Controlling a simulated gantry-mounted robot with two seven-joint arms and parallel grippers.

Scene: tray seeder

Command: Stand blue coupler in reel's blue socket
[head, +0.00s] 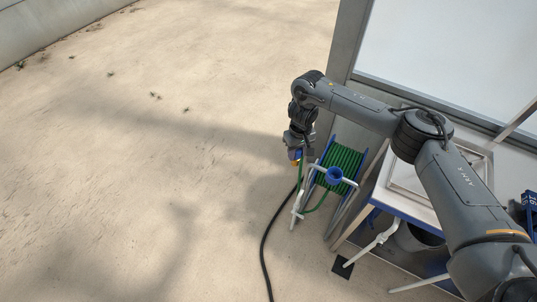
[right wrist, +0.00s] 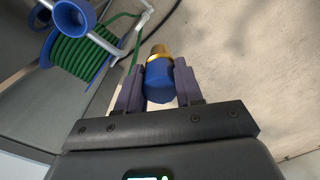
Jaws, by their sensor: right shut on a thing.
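My right gripper (head: 295,156) is shut on the blue coupler (right wrist: 160,84), which has a brass-coloured end (right wrist: 159,54) pointing away from the palm in the right wrist view. The coupler also shows small and partly hidden in the head view (head: 298,153). The reel (head: 347,160) carries wound green hose and stands just right of the gripper in the head view. Its blue socket (head: 334,176) is a round cup on the reel's white frame; it also shows at the top left of the right wrist view (right wrist: 74,14). The coupler is apart from the socket. My left gripper is not in view.
A green hose length hangs by the reel's white bars (head: 298,205). A black hose (head: 264,245) runs over the sandy floor. A blue-edged bench (head: 404,210) with a grey bucket (head: 416,238) below stands right of the reel. The floor to the left is clear.

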